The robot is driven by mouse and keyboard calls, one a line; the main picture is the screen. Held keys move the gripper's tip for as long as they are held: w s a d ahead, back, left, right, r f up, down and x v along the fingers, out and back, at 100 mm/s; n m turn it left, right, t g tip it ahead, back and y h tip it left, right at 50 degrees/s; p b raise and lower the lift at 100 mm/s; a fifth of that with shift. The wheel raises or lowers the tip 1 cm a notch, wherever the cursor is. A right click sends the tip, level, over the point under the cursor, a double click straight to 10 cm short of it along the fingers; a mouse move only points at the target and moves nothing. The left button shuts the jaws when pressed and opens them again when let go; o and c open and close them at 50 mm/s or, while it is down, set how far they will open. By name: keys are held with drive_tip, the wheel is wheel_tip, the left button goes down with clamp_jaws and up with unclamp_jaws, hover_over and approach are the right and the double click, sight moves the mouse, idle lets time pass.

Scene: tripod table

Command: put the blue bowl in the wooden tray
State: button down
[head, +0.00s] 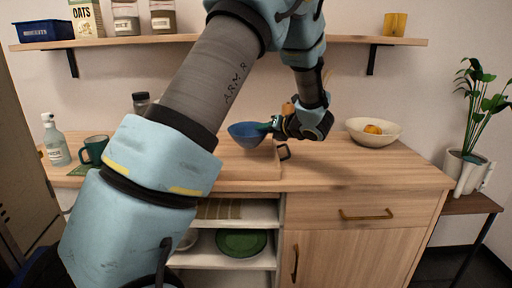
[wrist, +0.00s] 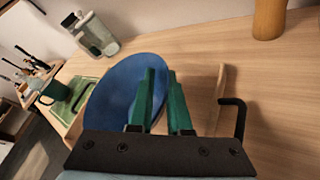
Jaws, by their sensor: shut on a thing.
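The blue bowl (head: 246,137) is tilted, and my gripper (head: 268,126) is shut on its right rim. In the wrist view the bowl (wrist: 118,95) leans at the left of the green fingers (wrist: 160,95), with one finger over its inside. The wooden tray (head: 250,172) lies on the counter below the bowl, with a black handle at its right end. In the wrist view the tray's end wall (wrist: 221,88) and handle show right of the fingers. The bowl appears to be over the tray; I cannot tell whether they touch. My arm hides the tray's left part.
A cream bowl (head: 374,132) with orange fruit stands on the counter at right. A green mug (head: 94,149) and a soap bottle (head: 55,141) stand at left, a dark-lidded jar (head: 141,102) behind. A shelf (head: 330,40) runs above. The right front counter is clear.

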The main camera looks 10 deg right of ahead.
drive_tip(key=shift+f+p, duration=0.35)
drive_tip(key=shift+f, duration=2.05)
drive_tip(key=shift+f, duration=0.1)
drive_tip(key=c, duration=0.8)
unclamp_jaws()
drive_tip(key=shift+c, duration=0.2)
drive_tip(key=b+v, duration=0.2)
drive_tip(key=v, duration=1)
